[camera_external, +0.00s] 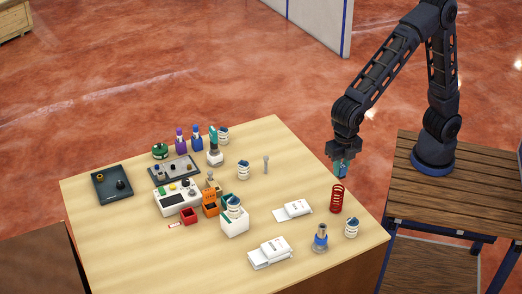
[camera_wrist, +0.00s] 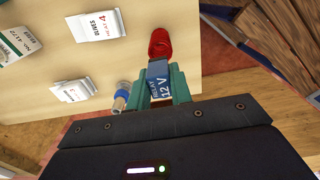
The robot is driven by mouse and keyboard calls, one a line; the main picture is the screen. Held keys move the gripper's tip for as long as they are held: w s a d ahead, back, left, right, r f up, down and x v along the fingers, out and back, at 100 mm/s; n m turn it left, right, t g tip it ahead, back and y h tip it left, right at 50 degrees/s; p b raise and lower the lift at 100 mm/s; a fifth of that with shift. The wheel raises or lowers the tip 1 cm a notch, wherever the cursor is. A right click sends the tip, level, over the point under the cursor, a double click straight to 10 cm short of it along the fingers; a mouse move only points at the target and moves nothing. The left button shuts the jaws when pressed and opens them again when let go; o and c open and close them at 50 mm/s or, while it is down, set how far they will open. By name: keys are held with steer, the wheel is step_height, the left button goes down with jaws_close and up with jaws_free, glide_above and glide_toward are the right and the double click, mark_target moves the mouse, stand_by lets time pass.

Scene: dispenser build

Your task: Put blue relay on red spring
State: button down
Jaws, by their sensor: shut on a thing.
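The blue relay (camera_external: 341,168) hangs below my gripper (camera_external: 342,160), which is shut on it. In the wrist view the relay (camera_wrist: 158,78), marked "12V", sits between the teal fingers of my gripper (camera_wrist: 163,85). The red spring (camera_external: 337,198) stands upright on the table near its right edge. In the external view the relay is just above the spring's top in the picture. In the wrist view the spring (camera_wrist: 160,42) shows just beyond the relay's far end. The true gap between relay and spring is hard to judge.
White boxes (camera_external: 292,210) lie left of the spring. Bins, bottles and trays crowd the table's (camera_external: 130,250) left and middle. The table's right edge is close to the spring.

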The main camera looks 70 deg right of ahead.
mark_target(340, 178)
steer(key=shift+f, duration=2.45)
steer(key=c, duration=1.3)
jaws_free()
steer(key=shift+f, duration=0.1)
steer(key=shift+o, duration=0.2)
step_height(340, 178, up, 12)
steer(key=shift+r, duration=0.15)
